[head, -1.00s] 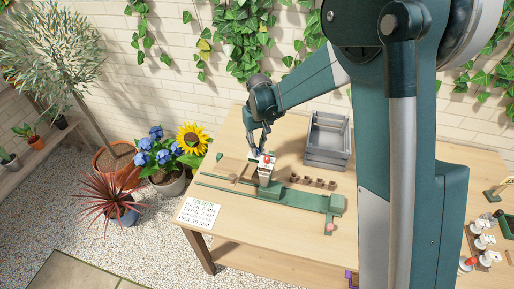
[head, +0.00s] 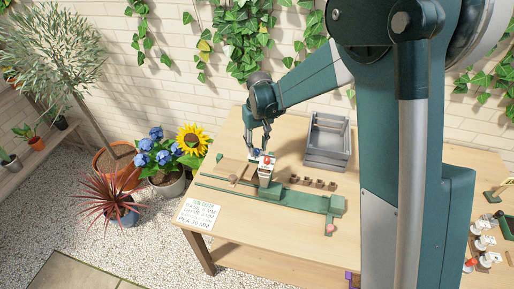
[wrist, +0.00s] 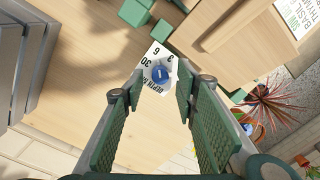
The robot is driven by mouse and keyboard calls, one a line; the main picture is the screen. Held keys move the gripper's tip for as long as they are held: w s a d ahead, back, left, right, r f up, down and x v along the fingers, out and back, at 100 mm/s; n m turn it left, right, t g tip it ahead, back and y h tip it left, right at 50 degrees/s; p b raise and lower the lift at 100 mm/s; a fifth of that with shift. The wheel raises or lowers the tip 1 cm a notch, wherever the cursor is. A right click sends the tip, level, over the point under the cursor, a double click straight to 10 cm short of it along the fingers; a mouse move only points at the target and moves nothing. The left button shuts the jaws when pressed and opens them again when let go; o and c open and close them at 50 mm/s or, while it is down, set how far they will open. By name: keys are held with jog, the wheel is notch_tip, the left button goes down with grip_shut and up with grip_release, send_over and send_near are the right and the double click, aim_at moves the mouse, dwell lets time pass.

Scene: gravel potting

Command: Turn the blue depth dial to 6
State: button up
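The blue depth dial (wrist: 160,74) sits on a white face plate marked 30, 6 and 3 in the wrist view. A pale pointer mark shows on it, but I cannot tell which number it points to. In the head view the dial (head: 255,153) is a small blue spot on top of the white and green sliding unit, beside a red part (head: 267,158). My gripper (wrist: 160,88) is open and empty, its two green-padded fingers on either side of the line to the dial. The dial appears just beyond the fingertips, not gripped.
The unit stands on a green rail (head: 300,199) on the wooden table (head: 255,235). Several small brown pots (head: 315,183) stand behind the rail. A grey crate (head: 328,140) is at the back. A written card (head: 200,214) lies at the front-left corner.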

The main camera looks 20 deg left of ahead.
aim_at(258, 150)
notch_tip(258, 150, up, 11)
jog(key=shift+d, duration=0.15)
dwell(0.4)
jog(key=shift+w+f, duration=0.1)
dwell(0.4)
jog(key=s+d+r+m+t, duration=0.1)
jog(key=s+d+r, duration=0.35)
jog(key=d, duration=0.35)
jog(key=s+d+r+m+t, duration=0.1)
jog(key=s+d+r, duration=0.3)
jog(key=d, duration=0.5)
jog(key=s+d+r+m+t, duration=0.1)
jog(key=s+d+r+m, duration=0.1)
jog(key=d+r, duration=0.45)
jog(key=s+d+f+m+t+b, duration=0.1)
jog(key=s+d+f+m+t, duration=0.2)
jog(key=s+d, duration=1.5)
jog(key=shift+s+d+f+t, duration=0.3)
jog(key=shift+f+t, duration=0.25)
jog(key=shift+t, duration=0.15)
